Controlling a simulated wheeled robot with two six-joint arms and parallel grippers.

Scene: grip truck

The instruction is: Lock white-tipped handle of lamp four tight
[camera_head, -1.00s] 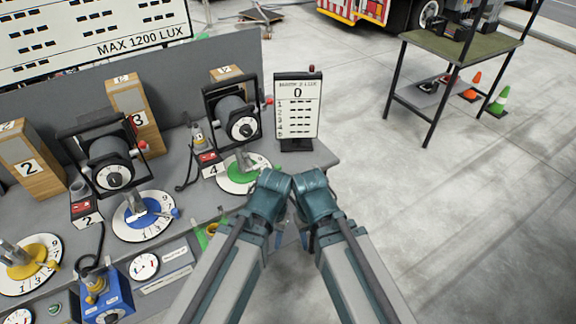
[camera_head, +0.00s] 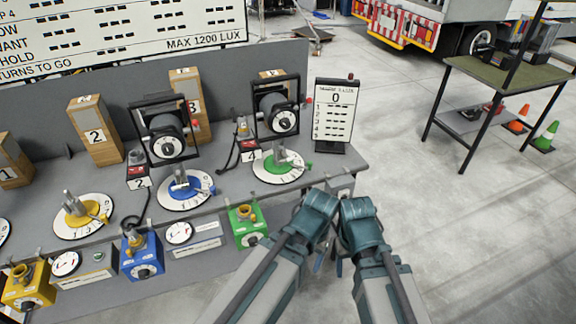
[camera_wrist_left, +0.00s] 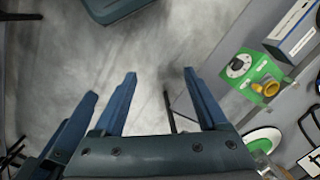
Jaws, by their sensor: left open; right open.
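Lamp four (camera_head: 276,118) is a black-framed lamp with a white dial face, a red knob at its right side and a "4" tag at its lower left. It stands on a white and green disc (camera_head: 279,167) at the bench's right end. I cannot make out a white-tipped handle on it. My right gripper (camera_head: 340,264) hangs mostly hidden below its teal wrist, in front of the bench's right corner, apart from the lamp. My left gripper (camera_wrist_left: 160,98) shows two spread blue fingers with nothing between them, over the floor in the left wrist view.
A green box (camera_head: 246,226) with a yellow knob is on the bench front; it also shows in the left wrist view (camera_wrist_left: 247,70). A black display stand (camera_head: 333,115) stands right of the lamp. Another lamp (camera_head: 166,138) is to the left.

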